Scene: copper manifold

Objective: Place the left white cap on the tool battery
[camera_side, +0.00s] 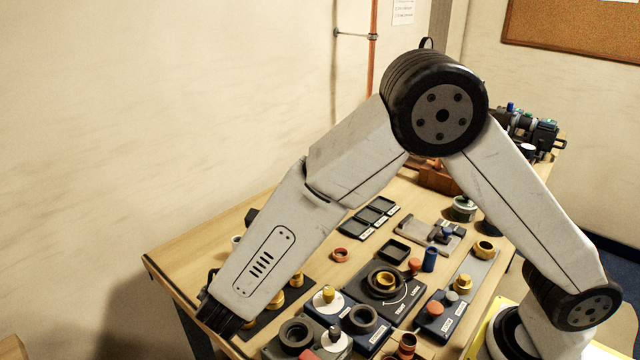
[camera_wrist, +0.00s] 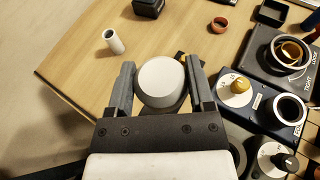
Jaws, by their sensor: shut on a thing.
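My gripper (camera_wrist: 160,72) is shut on a round white cap (camera_wrist: 161,82), with one finger on each side of it. The cap's pale top faces the wrist camera, and what lies directly under it is mostly hidden. In the side view the end of my arm hangs over the table's near left part, and the cap does not show. A dark block (camera_wrist: 148,7), perhaps the tool battery, stands on the bare wood beyond the gripper, cut by the top edge of the wrist view. It also shows partly behind my arm in the side view (camera_side: 251,216).
A small white cylinder (camera_wrist: 114,41) lies on the wood left of the dark block. A red ring (camera_wrist: 219,25) lies to the right. Blue and grey fixtures with knobs and sockets (camera_wrist: 262,105) crowd the right side. The wood at left is clear up to the table edge.

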